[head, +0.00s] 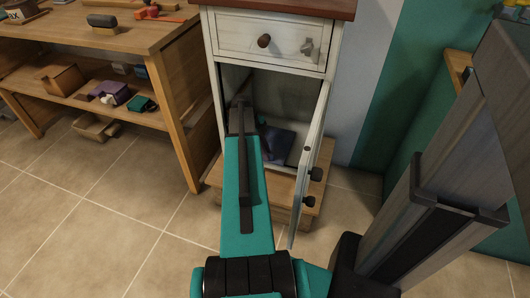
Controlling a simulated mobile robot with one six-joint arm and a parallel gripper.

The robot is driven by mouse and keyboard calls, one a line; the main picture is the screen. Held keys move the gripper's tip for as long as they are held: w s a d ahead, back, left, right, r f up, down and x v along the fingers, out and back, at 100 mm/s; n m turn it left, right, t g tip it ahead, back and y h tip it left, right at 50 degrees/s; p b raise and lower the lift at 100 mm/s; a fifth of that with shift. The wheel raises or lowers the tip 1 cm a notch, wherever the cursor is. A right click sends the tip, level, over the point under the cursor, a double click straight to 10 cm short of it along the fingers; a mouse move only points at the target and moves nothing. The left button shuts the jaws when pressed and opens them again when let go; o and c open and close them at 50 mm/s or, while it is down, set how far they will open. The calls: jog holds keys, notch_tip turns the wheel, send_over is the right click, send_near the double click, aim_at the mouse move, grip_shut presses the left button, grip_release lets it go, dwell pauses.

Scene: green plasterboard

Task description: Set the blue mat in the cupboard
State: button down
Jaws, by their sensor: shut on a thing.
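The white cupboard (215,45) stands at the centre, its lower door (309,165) swung open to the right. My teal arm reaches through the opening. My gripper (242,115) is inside the lower compartment, mostly hidden behind my own arm; its fingertips do not show clearly. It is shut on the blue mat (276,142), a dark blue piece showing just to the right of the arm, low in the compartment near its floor. The grip itself is hidden, and I cannot tell whether the mat rests fully on the floor.
The open door with dark knobs stands close to the right of my arm. A closed drawer (285,43) is above the opening. A wooden shelf unit (173,100) with several small items stands left. A green wall is at right. Tiled floor is free at front left.

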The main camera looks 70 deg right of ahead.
jog(key=shift+f, duration=0.1)
jog(key=c, duration=1.7)
grip_release()
jog(key=shift+r+p, duration=0.3)
jog(key=shift+r, duration=0.5)
jog(key=shift+s+a+r+p, duration=0.1)
jog(key=shift+a+r+p, duration=0.1)
jog(key=shift+r, duration=0.35)
jog(key=shift+s+a+r+p, duration=0.1)
jog(key=shift+a+r+p, duration=0.1)
jog(key=shift+r, duration=0.3)
jog(key=shift+s+a+r+p, duration=0.25)
jog(key=shift+s+a+p, duration=0.7)
jog(key=shift+a, duration=1.35)
jog(key=shift+s+a+r+p, duration=0.25)
jog(key=shift+s+a+p, duration=0.75)
jog(key=shift+a, duration=1.25)
jog(key=shift+s+a+r+p, duration=0.25)
jog(key=shift+s+a+p, duration=0.7)
jog(key=shift+a, duration=1.35)
